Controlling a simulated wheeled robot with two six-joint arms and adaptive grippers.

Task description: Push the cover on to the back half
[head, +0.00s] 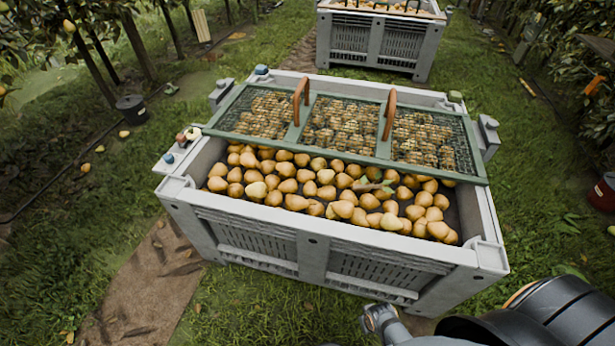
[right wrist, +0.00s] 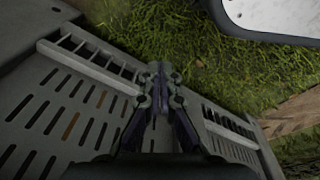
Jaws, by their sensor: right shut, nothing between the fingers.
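The cover (head: 297,128) is a green frame with mesh panels and two orange-brown handles, the left (head: 301,98) and the right (head: 390,112). It lies over the back part of the grey crate (head: 310,250), its front bar running across the crate from side to side. Pears (head: 330,190) fill the uncovered front part and show through the mesh. My right gripper (head: 378,318) is low in front of the crate's front wall, well away from the cover. In the right wrist view the right gripper (right wrist: 158,75) is shut and empty beside slatted grey plastic (right wrist: 60,110). My left gripper is not in view.
A second crate (head: 375,40) stands behind. A dark bucket (head: 131,108) is on the grass at left, and a red container (head: 603,192) at right. Grass (head: 80,250) lies around the crate.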

